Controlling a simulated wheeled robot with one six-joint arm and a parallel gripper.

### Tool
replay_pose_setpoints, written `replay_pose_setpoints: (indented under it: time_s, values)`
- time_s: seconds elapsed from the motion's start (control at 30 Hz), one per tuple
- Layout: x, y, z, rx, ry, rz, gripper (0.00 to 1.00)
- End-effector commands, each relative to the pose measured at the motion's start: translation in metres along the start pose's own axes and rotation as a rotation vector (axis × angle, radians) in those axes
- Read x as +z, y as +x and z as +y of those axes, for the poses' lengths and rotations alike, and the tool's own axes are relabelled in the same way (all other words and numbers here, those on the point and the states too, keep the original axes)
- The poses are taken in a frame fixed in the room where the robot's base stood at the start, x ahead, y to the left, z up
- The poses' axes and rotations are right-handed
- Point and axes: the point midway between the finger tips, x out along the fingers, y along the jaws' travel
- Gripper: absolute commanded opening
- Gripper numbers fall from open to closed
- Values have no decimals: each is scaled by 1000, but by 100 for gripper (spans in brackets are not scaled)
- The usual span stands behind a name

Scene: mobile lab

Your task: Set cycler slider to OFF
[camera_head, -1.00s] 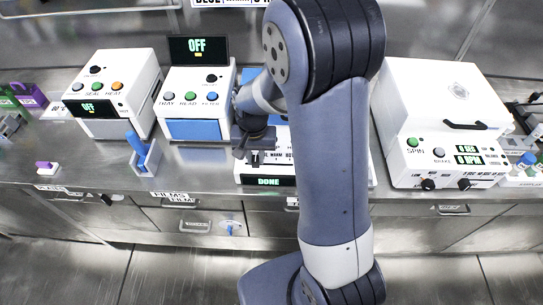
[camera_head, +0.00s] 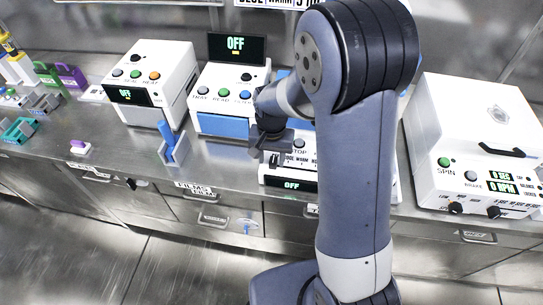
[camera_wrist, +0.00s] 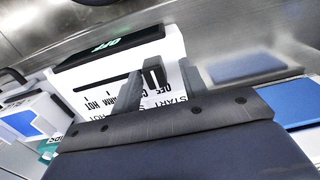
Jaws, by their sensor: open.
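The white cycler (camera_head: 275,180) stands on the bench, partly hidden behind my arm in the head view. Its lower display (camera_head: 290,185) reads OFF. In the wrist view the cycler's display (camera_wrist: 108,46) also reads OFF in green. A dark slider knob (camera_wrist: 154,74) sits at the OFF end of its slot, beside the OFF label; COOL, WARM and HOT run off to the left, partly hidden. My gripper (camera_wrist: 161,84) is open, its two fingers apart on either side of the knob area. Contact with the knob cannot be told. In the head view my gripper (camera_head: 270,155) is over the cycler's left front.
A white machine with a blue front (camera_head: 222,123) is left of the cycler, and a sealer with three buttons (camera_head: 150,90) farther left. A blue item in a small holder (camera_head: 172,148) stands before them. A large white spinner (camera_head: 470,135) is on the right.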

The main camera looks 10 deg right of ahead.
Motion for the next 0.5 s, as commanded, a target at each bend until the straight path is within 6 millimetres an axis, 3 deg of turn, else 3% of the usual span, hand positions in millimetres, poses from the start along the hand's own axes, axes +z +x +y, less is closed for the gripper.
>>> replay_pose_setpoints:
  time_s: [0.23, 0.5]
  values:
    - [-1, -20, 0, -2, 0, 5, 42]
    - [-1, -75, -1, -3, -1, 6, 42]
